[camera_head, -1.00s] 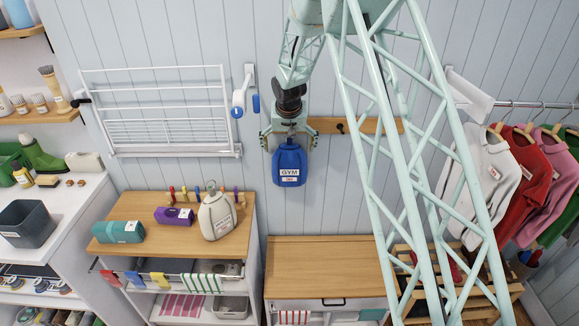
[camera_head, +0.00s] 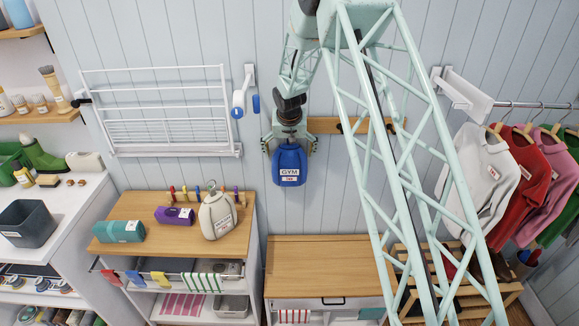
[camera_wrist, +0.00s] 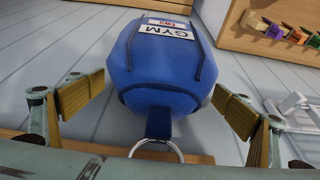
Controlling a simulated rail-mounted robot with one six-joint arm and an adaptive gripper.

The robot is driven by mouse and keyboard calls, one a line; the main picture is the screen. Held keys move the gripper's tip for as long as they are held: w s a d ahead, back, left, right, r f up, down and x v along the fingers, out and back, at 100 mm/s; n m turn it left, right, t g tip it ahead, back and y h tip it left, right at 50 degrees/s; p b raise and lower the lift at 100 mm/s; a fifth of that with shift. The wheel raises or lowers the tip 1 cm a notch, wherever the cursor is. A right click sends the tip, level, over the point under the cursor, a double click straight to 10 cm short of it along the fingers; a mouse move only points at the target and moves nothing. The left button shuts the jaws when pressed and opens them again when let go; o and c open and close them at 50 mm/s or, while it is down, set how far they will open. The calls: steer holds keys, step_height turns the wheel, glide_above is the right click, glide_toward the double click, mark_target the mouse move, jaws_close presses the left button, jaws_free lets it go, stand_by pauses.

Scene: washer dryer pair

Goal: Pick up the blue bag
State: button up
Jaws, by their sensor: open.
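The blue bag (camera_head: 289,167) with a white GYM label hangs against the wall below the wooden peg rail (camera_head: 352,126). In the wrist view the bag (camera_wrist: 165,65) fills the middle, with its dark blue strap and metal ring toward the bottom of the picture. My gripper (camera_head: 289,146) is at the top of the bag in the head view. In the wrist view its two padded fingers (camera_wrist: 160,103) stand open, one on each side of the bag's strap end, with a gap on both sides. The peg behind the ring is hidden by my gripper in the head view.
A wooden-topped cabinet (camera_head: 325,255) stands below the bag. To the left, another counter (camera_head: 160,222) holds a teal bag, a purple bag and a grey bag. A white drying rack (camera_head: 160,112) is on the wall at left. Shirts (camera_head: 485,165) hang at right.

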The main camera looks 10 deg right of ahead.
steer(key=shift+c, duration=0.2)
steer(key=c, duration=1.1)
steer(key=shift+r, duration=0.15)
